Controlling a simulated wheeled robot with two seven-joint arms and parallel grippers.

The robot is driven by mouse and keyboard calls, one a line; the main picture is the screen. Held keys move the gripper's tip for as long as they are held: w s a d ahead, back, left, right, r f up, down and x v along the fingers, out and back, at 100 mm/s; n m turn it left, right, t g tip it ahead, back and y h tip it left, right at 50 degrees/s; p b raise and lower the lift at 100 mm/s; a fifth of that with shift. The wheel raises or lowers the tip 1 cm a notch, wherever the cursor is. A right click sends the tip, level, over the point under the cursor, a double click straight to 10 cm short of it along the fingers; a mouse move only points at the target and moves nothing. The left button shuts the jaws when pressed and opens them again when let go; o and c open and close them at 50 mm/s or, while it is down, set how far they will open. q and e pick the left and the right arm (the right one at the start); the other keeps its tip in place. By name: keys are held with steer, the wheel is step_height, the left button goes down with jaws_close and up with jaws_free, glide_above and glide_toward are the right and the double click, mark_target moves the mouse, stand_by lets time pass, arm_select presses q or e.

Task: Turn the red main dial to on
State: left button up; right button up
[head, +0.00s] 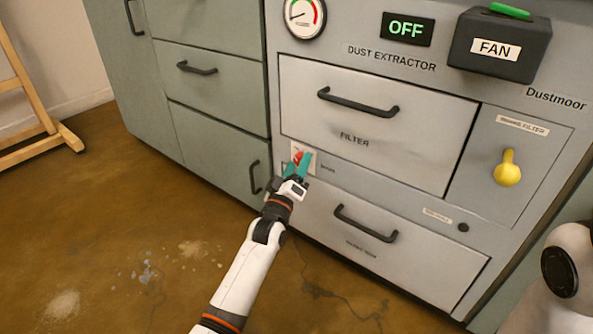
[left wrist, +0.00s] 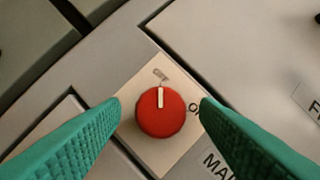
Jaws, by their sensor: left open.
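The red main dial (left wrist: 160,113) sits on a cream square plate (left wrist: 128,88) in the left wrist view. Its pale pointer line points up toward a small, unreadable mark on the plate; part of an "O…" label shows at the right, cut off by a finger. In the head view the red dial (head: 298,157) shows small on the front of the grey dust extractor (head: 395,170). My left gripper (head: 298,168) is open, its teal fingers on either side of the dial. In the left wrist view the fingers (left wrist: 160,128) look apart from it. My right gripper is not in view.
The "OFF" display (head: 406,29), black FAN box (head: 500,45) and gauge (head: 304,17) are above. The filter drawer handle (head: 358,104) and lower drawer handle (head: 365,224) stick out near the dial. A yellow knob (head: 507,170) is at right. The floor at left is open.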

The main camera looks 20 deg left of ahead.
arm_select(q)
steer(key=c, duration=1)
